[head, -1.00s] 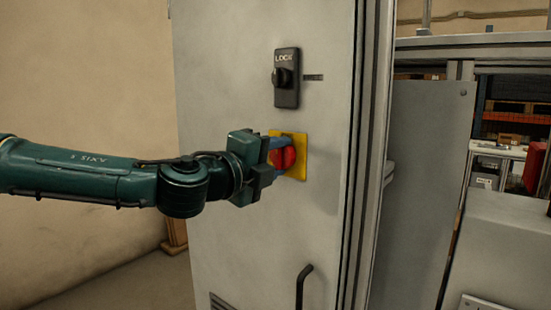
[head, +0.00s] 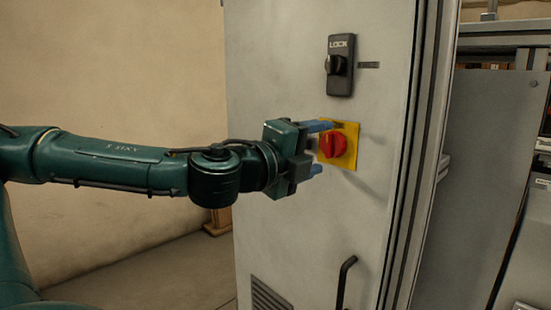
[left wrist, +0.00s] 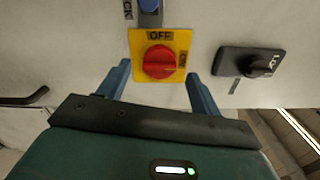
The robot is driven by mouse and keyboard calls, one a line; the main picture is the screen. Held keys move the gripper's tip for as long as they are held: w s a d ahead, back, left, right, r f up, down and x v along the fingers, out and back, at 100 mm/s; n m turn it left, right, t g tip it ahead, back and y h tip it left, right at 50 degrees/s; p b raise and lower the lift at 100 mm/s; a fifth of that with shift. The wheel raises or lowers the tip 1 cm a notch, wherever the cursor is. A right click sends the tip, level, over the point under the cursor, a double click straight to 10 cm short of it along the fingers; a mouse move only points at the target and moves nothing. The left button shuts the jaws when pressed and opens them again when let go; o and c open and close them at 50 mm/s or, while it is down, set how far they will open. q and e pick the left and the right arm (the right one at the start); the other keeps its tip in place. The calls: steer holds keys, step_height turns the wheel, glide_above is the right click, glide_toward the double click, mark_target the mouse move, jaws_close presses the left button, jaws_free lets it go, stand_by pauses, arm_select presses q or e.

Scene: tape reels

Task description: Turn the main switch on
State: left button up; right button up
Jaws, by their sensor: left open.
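The main switch is a red rotary knob (head: 333,146) on a yellow plate (head: 351,132) on the grey cabinet door. In the left wrist view the knob (left wrist: 159,62) and plate (left wrist: 140,38) show face on, with OFF along the top edge and a small sideways label at the right. The knob's exact angle is hard to tell. My left gripper (head: 317,148) is open, its blue fingers apart above and below the knob in the head view. In the left wrist view its fingers stand either side of the knob, clear of it. My right gripper is out of view.
A black LOCK switch (head: 340,66) sits above the plate. A black door handle (head: 345,280) and a vent (head: 270,296) are lower on the cabinet door (head: 275,225).

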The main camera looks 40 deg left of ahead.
arm_select(q)
steer(key=shift+s+r, duration=0.1)
steer(key=shift+s, duration=0.75)
steer(key=s+b, duration=0.7)
steer(key=s, duration=0.1)
steer(key=shift+s+a+b, duration=0.15)
steer(key=shift+a+b, duration=0.2)
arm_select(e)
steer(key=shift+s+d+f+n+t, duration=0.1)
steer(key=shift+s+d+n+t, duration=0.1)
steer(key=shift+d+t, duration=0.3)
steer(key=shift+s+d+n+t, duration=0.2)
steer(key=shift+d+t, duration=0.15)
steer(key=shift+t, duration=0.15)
